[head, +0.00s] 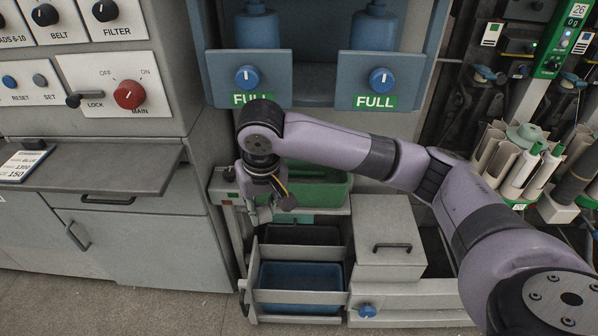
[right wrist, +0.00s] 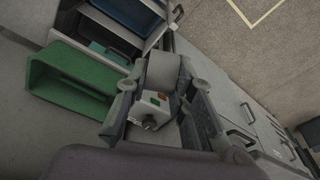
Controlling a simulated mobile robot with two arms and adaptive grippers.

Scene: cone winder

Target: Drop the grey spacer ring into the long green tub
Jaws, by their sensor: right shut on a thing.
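The long green tub (head: 322,194) lies on a grey shelf below the blue cabinet, its left part hidden by my right gripper (head: 264,207). In the right wrist view the tub (right wrist: 62,88) is left of the gripper, clear of the fingers. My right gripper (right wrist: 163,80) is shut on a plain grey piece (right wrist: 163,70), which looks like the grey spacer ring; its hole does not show. In the head view the gripper hangs fingers down near the tub's left end; the ring is too hidden there to make out. My left gripper is in neither view.
A small grey box with a knob (right wrist: 151,108) stands beside the tub. A blue bin (head: 300,275) sits in the rack below. A grey lidded box (head: 388,235) stands right of it. Paper cones (head: 512,160) stand at far right.

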